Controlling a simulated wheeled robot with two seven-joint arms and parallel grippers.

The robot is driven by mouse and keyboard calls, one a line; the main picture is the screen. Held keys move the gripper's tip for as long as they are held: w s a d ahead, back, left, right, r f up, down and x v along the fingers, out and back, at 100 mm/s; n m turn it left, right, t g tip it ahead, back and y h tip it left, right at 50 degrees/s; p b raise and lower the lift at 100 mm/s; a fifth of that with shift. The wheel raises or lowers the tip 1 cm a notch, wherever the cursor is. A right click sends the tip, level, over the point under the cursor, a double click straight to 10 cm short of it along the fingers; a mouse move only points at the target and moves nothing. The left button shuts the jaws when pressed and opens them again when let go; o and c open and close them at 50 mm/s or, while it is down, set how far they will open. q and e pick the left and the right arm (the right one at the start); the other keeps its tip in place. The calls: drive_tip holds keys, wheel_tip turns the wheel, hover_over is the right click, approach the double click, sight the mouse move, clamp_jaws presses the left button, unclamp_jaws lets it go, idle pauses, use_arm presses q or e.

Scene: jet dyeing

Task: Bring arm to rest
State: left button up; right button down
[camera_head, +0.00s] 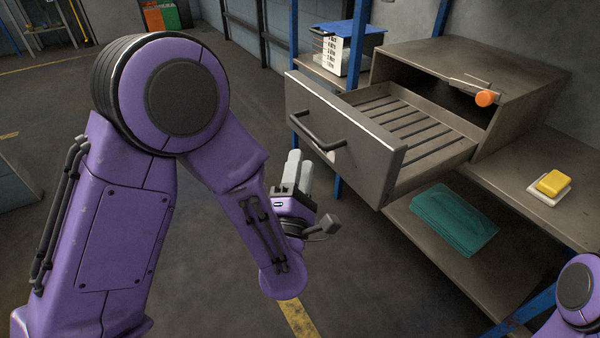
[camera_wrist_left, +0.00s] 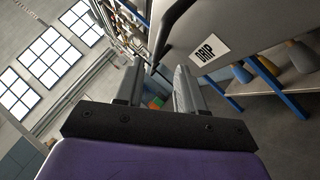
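My purple left arm fills the left and middle of the head view. My left gripper (camera_head: 296,168) is in front of and left of the pulled-out drawer (camera_head: 345,143), apart from its dark handle (camera_head: 320,135). In the left wrist view the left gripper (camera_wrist_left: 158,88) has its two grey fingers apart with nothing between them.
The drawer has a slatted, empty-looking floor and sits in a metal cabinet (camera_head: 530,80) with an orange knob (camera_head: 486,98). A folded teal cloth (camera_head: 453,218) lies on the lower shelf. Blue posts (camera_head: 358,45) stand behind; open floor is left.

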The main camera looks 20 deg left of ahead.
use_arm(q)
drive_tip(key=shift+v, duration=0.85)
